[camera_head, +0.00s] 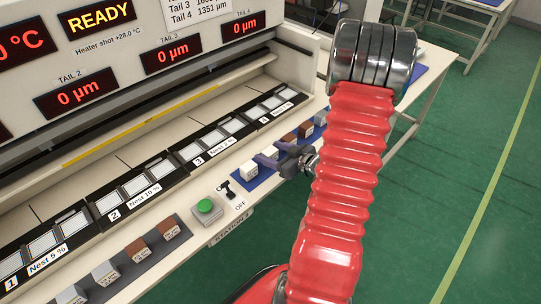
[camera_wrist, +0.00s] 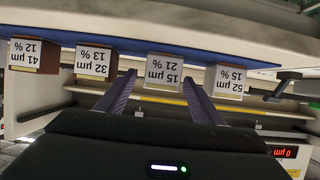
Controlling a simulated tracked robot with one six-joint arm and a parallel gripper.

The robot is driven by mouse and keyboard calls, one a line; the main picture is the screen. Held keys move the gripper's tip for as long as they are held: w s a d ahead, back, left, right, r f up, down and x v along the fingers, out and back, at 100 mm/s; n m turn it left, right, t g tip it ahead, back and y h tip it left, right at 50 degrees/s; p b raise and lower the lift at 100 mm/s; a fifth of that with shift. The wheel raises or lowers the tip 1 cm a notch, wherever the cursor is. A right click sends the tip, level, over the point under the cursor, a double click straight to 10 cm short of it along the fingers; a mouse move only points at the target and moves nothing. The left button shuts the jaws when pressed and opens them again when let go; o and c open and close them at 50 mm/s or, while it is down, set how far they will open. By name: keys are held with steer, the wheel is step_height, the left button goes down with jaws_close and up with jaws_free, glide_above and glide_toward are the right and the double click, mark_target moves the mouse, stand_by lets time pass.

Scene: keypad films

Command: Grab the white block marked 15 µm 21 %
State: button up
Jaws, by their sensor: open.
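The white block marked 15 µm 21 % (camera_wrist: 163,70) shows upside down in the wrist view, between the tips of my open gripper (camera_wrist: 159,79). Both fingers lie apart from its label, one on each side; whether they touch its sides is hard to tell. In the head view my gripper (camera_head: 271,156) reaches over the blue mat (camera_head: 262,177) from the right, and its fingers mostly hide this block.
In the wrist view the white block 52 µm 15 % (camera_wrist: 228,80) stands right of the fingers, and brown blocks 32 µm 13 % (camera_wrist: 95,63) and 41 µm 12 % (camera_wrist: 28,55) stand left. A green button (camera_head: 206,207) and switch (camera_head: 228,189) sit near the mat.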

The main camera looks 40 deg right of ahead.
steer(key=shift+x, duration=2.4)
steer(key=shift+a, duration=0.1)
steer(key=c, duration=1.3)
steer(key=shift+r, duration=0.1)
steer(key=shift+r, duration=4.95)
